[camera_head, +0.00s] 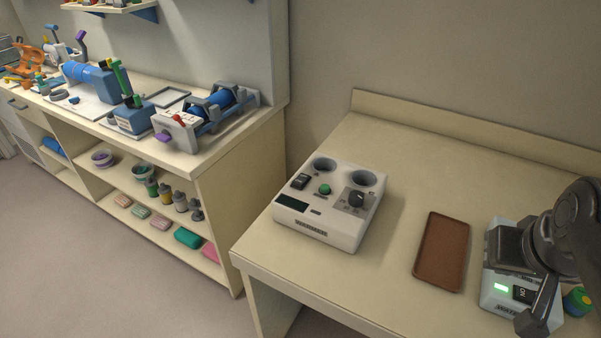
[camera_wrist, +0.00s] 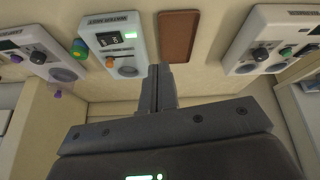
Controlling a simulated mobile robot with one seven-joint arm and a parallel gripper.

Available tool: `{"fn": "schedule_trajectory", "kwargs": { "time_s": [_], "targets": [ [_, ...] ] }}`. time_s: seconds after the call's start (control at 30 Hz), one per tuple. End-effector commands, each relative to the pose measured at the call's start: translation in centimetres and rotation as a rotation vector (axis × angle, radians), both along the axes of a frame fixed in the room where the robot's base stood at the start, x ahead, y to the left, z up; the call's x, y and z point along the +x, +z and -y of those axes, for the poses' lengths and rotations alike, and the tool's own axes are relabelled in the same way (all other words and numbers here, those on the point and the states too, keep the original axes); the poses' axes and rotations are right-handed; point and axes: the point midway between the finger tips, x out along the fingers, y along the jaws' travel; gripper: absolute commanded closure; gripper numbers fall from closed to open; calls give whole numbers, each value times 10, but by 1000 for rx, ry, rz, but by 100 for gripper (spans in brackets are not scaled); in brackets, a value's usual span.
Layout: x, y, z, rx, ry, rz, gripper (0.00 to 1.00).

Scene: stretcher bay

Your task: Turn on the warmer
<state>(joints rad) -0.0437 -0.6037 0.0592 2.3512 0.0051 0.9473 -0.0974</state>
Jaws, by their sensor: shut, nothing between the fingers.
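A white box (camera_head: 331,207) stands on the near table, with two round wells, a black switch (camera_head: 301,181), a green button (camera_head: 324,189) and a black knob (camera_head: 356,199). It also shows at the right of the wrist view (camera_wrist: 250,33). A second white device (camera_head: 491,303) stands at the right with a lit green display; it shows upside down in the wrist view (camera_wrist: 104,28). My gripper (camera_wrist: 160,68) is shut and empty, above the table near the second device; in the head view my arm partly hides that device.
A brown tray (camera_head: 442,251) lies between the two devices. A green, blue and yellow knob-like part (camera_head: 577,302) is at the far right. A workbench (camera_head: 205,166) with tools and stocked shelves stands at the left. The table is clear behind the box and tray.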

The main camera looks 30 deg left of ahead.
Motion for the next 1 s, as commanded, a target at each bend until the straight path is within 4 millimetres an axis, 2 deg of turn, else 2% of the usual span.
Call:
{"fn": "schedule_trajectory", "kwargs": {
  "time_s": [0.1, 0.43, 0.7, 1.0],
  "targets": [
    [26, 13, -25, -37, 110, -28, 100],
    [87, 37, -104, -110, 419, -91, 100],
    [127, 43, -180, -138, 677, -136, 100],
    [158, 36, -271, -132, 965, -176, 100]
  ]
}}
